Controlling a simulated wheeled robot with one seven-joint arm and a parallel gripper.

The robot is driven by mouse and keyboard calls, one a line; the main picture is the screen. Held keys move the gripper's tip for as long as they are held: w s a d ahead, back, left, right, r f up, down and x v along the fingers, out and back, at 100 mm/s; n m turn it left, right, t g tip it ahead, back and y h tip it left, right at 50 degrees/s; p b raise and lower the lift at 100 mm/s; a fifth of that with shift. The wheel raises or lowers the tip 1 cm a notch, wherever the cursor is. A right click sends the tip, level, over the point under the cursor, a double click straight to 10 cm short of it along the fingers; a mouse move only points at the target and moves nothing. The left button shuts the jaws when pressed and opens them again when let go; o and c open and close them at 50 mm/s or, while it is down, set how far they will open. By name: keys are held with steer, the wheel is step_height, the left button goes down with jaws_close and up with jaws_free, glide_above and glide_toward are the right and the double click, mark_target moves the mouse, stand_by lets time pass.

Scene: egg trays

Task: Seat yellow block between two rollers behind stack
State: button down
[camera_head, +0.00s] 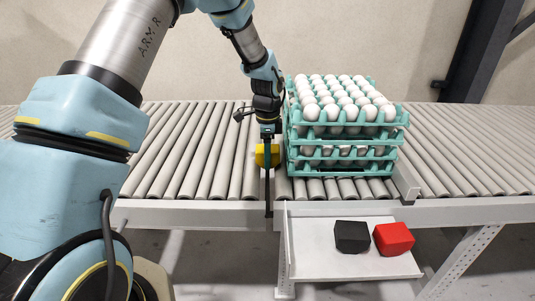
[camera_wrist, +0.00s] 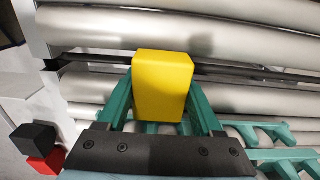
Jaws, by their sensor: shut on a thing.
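The yellow block (camera_head: 262,155) is held by my gripper (camera_head: 268,160), just left of the egg stack. In the wrist view the yellow block (camera_wrist: 162,88) sits between the two teal fingers of my gripper (camera_wrist: 162,105), which are shut on it. The block is over the rollers (camera_wrist: 220,75), near a dark gap between two of them. I cannot tell whether it touches the rollers. The stack of teal trays with white eggs (camera_head: 340,150) stands upright on the conveyor to the right of the gripper. Part of the block is hidden by the gripper in the head view.
A white shelf (camera_head: 310,262) below the conveyor holds a black block (camera_head: 352,237) and a red block (camera_head: 393,239). The conveyor's front rail (camera_head: 200,214) runs in front of the rollers. A small bracket (camera_head: 407,188) stands right of the stack. Rollers to the left are bare.

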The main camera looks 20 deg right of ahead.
steer(key=shift+f+b, duration=0.35)
steer(key=shift+f, duration=0.35)
stand_by(0.6)
jaws_free()
steer(key=shift+r, duration=0.1)
